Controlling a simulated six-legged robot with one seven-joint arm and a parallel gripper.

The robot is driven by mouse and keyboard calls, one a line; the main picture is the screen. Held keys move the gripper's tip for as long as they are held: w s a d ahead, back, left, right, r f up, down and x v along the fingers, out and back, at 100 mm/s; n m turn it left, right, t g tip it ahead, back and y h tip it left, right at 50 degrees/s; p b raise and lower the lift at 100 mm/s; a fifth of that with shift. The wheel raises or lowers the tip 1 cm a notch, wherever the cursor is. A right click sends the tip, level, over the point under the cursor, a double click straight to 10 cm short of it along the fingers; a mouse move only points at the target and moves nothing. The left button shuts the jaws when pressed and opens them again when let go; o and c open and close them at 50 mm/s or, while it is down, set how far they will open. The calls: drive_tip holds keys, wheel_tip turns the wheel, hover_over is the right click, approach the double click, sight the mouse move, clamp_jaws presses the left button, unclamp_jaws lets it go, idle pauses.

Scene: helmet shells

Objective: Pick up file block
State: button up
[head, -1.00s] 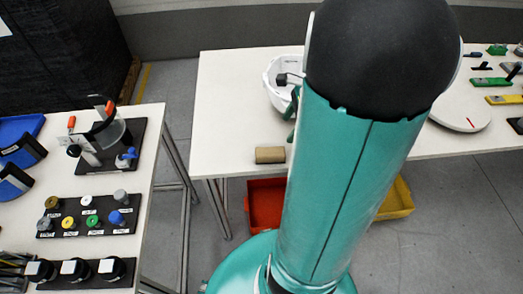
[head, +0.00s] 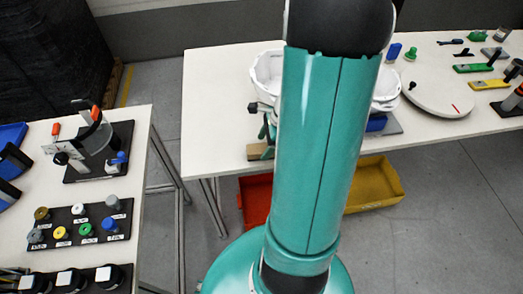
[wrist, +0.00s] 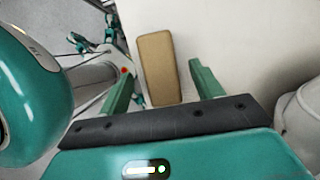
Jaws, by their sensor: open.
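The file block, a tan oblong block (head: 258,152), lies at the front edge of the white table in the head view, left of my arm. In the wrist view the block (wrist: 157,65) appears lengthwise between the two green fingers of my gripper (wrist: 160,68). The fingers are apart, with clear space between each and the block, and I see no contact. My gripper (head: 267,130) also shows partly in the head view, just above the block, the rest hidden by my arm.
White helmet shells (head: 266,70) stand behind my arm, partly hidden. A white round disc (head: 437,97) and several tools lie to the right. A red bin (head: 254,198) and a yellow bin (head: 375,187) sit below the table. The table's left part (head: 215,100) is clear.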

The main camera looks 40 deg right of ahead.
drive_tip(key=shift+x, duration=1.25)
drive_tip(key=shift+f, duration=0.25)
drive_tip(key=c, duration=1.1)
drive_tip(key=shift+c, duration=0.2)
